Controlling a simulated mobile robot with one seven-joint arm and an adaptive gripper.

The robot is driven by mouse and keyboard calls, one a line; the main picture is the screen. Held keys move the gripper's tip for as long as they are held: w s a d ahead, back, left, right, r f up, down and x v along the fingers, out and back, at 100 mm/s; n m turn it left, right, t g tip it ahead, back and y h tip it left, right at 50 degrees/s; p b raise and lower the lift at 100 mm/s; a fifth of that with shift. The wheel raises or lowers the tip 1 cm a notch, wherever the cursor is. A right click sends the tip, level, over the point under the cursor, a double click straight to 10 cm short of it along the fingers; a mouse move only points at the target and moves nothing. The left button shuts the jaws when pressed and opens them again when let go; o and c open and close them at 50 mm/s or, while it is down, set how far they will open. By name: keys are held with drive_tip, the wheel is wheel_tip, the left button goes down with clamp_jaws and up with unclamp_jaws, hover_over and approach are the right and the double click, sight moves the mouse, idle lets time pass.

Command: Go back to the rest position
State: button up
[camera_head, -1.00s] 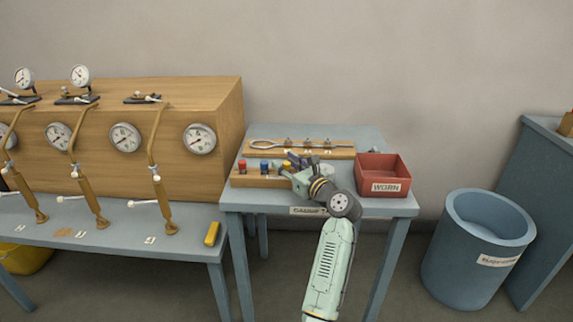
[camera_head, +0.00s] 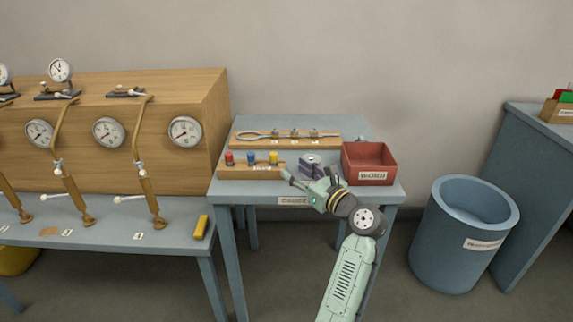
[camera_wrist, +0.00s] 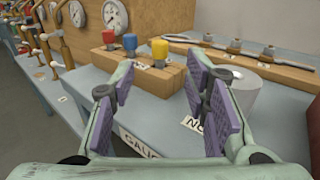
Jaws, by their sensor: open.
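My gripper (camera_head: 286,176) is over the front of the small blue-grey table (camera_head: 230,207) in the head view. In the wrist view my gripper (camera_wrist: 162,88) has its two purple-padded fingers spread apart, with nothing between them. A wooden block (camera_head: 238,172) with red, blue and yellow pegs stands beyond the fingers; it also shows in the wrist view (camera_wrist: 138,76). A round grey metal piece (camera_wrist: 240,88) sits behind the right finger, partly hidden.
A red bin (camera_head: 368,165) stands at the table's right. A wooden rack (camera_head: 262,143) with a ring tool lies at the back. A gauge bench (camera_head: 110,225) is at left, with a yellow object (camera_head: 201,227) at its edge. A blue barrel (camera_head: 450,260) stands on the floor at right.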

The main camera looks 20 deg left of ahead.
drive_tip(key=shift+s+d, duration=0.35)
drive_tip(key=shift+d, duration=0.1)
